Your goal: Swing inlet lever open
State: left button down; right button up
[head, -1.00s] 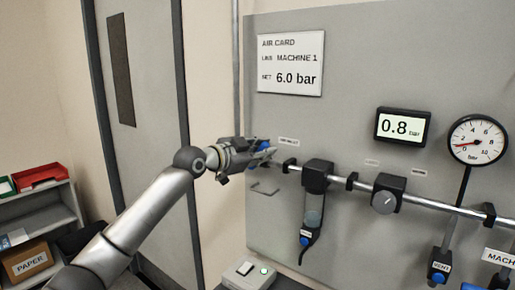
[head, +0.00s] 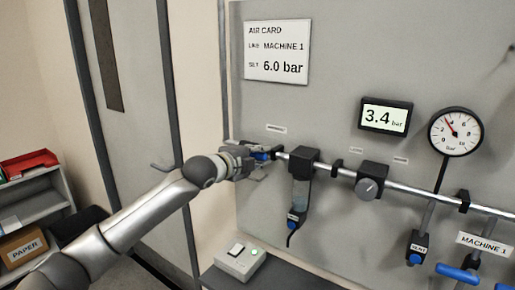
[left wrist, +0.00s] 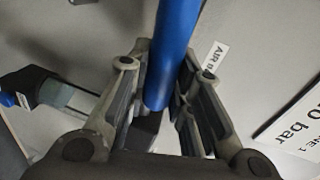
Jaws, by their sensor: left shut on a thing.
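The blue inlet lever (head: 262,156) sits at the left end of the pipe, partly hidden by my left gripper (head: 258,160). It looks about level with the pipe there. In the left wrist view the blue lever (left wrist: 176,45) runs between the two fingers of my left gripper (left wrist: 168,92), which is shut on it. The digital display (head: 386,117) reads 3.4 bar. The dial gauge (head: 455,133) has its needle pointing to the upper left. My right gripper is in neither view.
A filter bowl (head: 301,190) and a regulator knob (head: 367,188) sit on the pipe (head: 410,192) to the right. Blue-handled valves (head: 458,273) are at lower right. A switch box (head: 241,260) stands below. The air card (head: 277,52) reads 6.0 bar.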

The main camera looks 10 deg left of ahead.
pick_arm(q)
jog(key=shift+f+m, duration=0.35)
jog(key=shift+m, duration=0.15)
jog(key=shift+f, duration=0.1)
jog(key=c, duration=1.3)
grip_release()
jog(key=v, duration=1.2)
jog(key=shift+d, duration=0.15)
